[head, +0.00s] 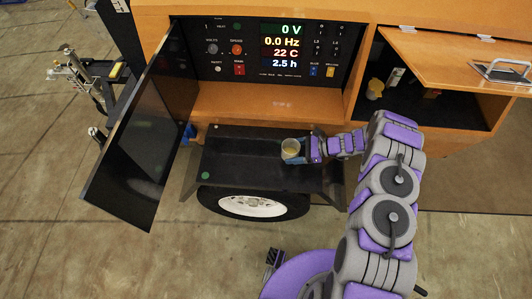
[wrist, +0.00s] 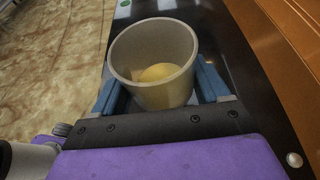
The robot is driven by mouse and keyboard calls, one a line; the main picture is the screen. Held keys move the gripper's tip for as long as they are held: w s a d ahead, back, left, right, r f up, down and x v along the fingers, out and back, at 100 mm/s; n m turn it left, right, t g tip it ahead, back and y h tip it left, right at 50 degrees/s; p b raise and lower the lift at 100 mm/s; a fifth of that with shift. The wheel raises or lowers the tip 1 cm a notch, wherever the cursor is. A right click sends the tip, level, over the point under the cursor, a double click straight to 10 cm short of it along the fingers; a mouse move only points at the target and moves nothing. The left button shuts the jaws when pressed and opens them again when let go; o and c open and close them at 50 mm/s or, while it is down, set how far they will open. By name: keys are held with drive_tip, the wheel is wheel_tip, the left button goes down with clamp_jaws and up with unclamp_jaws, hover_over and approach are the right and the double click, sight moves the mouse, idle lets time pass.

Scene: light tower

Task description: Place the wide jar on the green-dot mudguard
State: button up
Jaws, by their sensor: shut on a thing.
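The wide jar (wrist: 150,60) is a beige, open-topped cup with something yellow inside; it also shows in the head view (head: 291,151). My gripper (head: 296,150) is shut on the jar, with one blue finger on each side of it in the wrist view (wrist: 160,92). The jar looks upright, over the right part of the black mudguard (head: 235,165). I cannot tell if its base touches the mudguard. A green dot (head: 205,175) shows at the mudguard's front left corner, and a green dot also shows at the top of the wrist view.
A dark panel door (head: 135,135) hangs open left of the mudguard. A wheel (head: 250,205) sits below it. The control panel (head: 280,48) is behind. An open compartment (head: 430,95) at the right holds a small yellowish item (head: 374,88). The mudguard's left part is clear.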

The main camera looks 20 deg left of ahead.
drive_tip(key=b, duration=0.1)
hover_over(262, 155)
drive_tip(key=d, duration=0.3)
drive_tip(key=shift+w+f, duration=0.1)
drive_tip(key=shift+f, duration=0.6)
drive_tip(key=shift+a, duration=0.3)
drive_tip(key=shift+d+r, duration=0.1)
drive_tip(key=shift+r, duration=0.15)
drive_tip(key=shift+a+f, duration=0.1)
drive_tip(key=shift+a, duration=0.25)
drive_tip(key=f, duration=0.1)
drive_tip(key=a+f+b, duration=0.1)
drive_tip(key=a+f, duration=0.1)
drive_tip(key=f, duration=0.1)
drive_tip(key=shift+b, duration=0.3)
drive_tip(key=shift+d+r, duration=0.15)
drive_tip(key=shift+d, duration=0.55)
drive_tip(key=o, duration=0.8)
drive_tip(key=shift+a, duration=0.1)
drive_tip(key=shift+c, duration=0.2)
drive_tip(key=o, duration=0.3)
drive_tip(key=shift+a+f, duration=0.2)
drive_tip(key=shift+a, duration=0.25)
drive_tip(key=shift+d+r, duration=0.25)
drive_tip(key=shift+d, duration=0.05)
drive_tip(key=p+v, duration=0.2)
drive_tip(key=v, duration=1)
